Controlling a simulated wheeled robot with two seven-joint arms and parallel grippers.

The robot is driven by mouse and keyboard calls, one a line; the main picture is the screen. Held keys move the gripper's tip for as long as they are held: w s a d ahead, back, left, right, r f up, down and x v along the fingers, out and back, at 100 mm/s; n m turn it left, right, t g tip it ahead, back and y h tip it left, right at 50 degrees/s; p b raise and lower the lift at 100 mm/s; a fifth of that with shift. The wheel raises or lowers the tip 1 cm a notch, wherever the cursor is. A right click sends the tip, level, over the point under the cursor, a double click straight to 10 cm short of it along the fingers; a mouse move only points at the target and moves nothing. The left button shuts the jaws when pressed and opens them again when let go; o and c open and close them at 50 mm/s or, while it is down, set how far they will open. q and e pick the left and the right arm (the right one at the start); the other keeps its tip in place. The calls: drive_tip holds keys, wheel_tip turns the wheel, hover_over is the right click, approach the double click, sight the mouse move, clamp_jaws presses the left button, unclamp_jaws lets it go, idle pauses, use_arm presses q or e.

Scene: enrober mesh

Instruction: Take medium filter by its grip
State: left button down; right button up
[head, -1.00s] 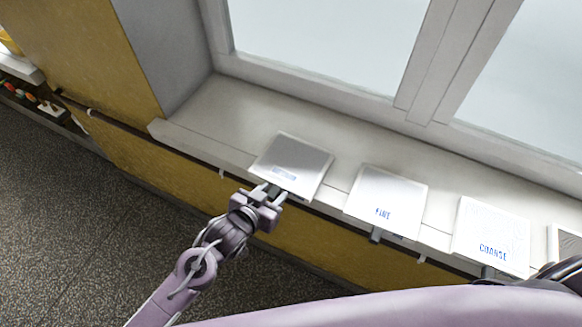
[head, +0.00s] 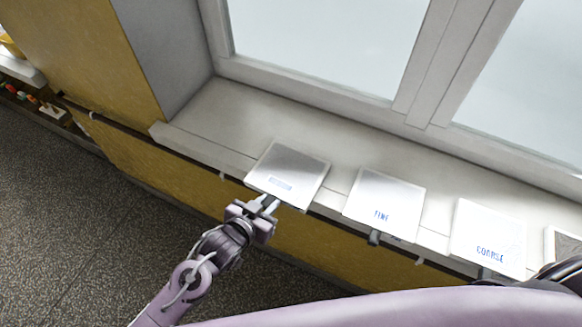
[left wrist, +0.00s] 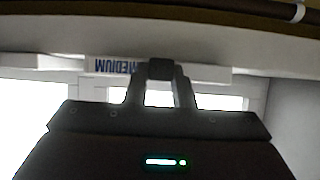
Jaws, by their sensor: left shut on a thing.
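The medium filter (head: 288,172) is a flat, pale grey square panel at the left of the row on the window sill, its near edge over the sill's front. Its label is too small to read in the head view, but MEDIUM shows upside down on its edge in the left wrist view (left wrist: 118,66). My left gripper (head: 268,201) is at the filter's near edge. Its fingers are shut on the dark grip (left wrist: 160,69). The head view hides most of this grip. My right gripper is not in view.
The fine filter (head: 383,196) and coarse filter (head: 487,237) lie to the right on the sill (head: 240,118), grips towards me. Part of another panel (head: 563,245) shows at the right edge. The window stands behind; open floor (head: 60,210) lies at left.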

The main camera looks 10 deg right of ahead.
use_arm(q)
drive_tip(key=s+a+p, duration=0.9)
drive_tip(key=s+a, duration=0.3)
drive_tip(key=s, duration=0.3)
drive_tip(key=shift+s+a+r, duration=0.15)
drive_tip(key=shift+s+r, duration=0.1)
idle(1.7)
drive_tip(key=shift+w, duration=0.1)
idle(0.4)
